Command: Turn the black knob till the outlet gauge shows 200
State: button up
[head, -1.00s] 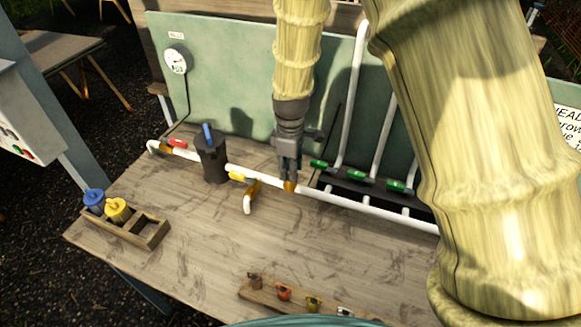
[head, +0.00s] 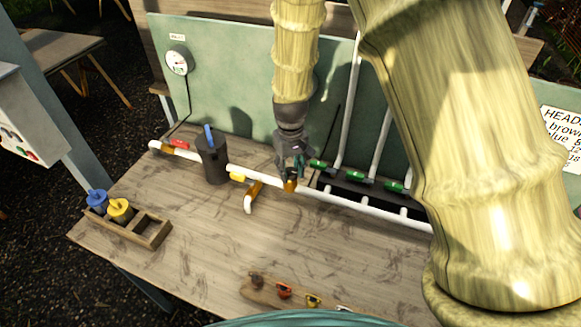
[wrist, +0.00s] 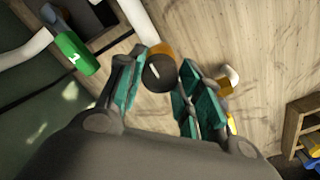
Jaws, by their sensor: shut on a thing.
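The black knob (wrist: 160,72) is round and dark with a short white mark, and shows between my fingers in the wrist view. It sits by an orange-brown fitting (head: 290,186) on the white pipe. My gripper (wrist: 158,88) has teal finger pads on either side of the knob and is shut on it. In the head view my gripper (head: 291,172) points down at the pipe and hides the knob. A white round gauge (head: 178,62) is on the green panel at left; its label and reading are too small to read, so I cannot tell if it is the outlet gauge.
A dark canister (head: 212,158) stands left on the pipe line. Green-handled valves (head: 355,174) are close right of my gripper. A rack of small coloured parts (head: 265,294) is at the front. The middle tabletop is clear.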

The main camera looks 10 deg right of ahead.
aim_at(291, 171)
jog(key=m+p, duration=0.1)
jog(key=m, duration=0.4)
jog(key=shift+w+r+m, duration=0.1)
jog(key=shift+w+m, duration=0.05)
jog(key=shift+m, duration=0.15)
dwell(0.5)
jog(key=o, duration=1.1)
jog(key=shift+c, duration=0.2)
notch_tip(291, 171, up, 12)
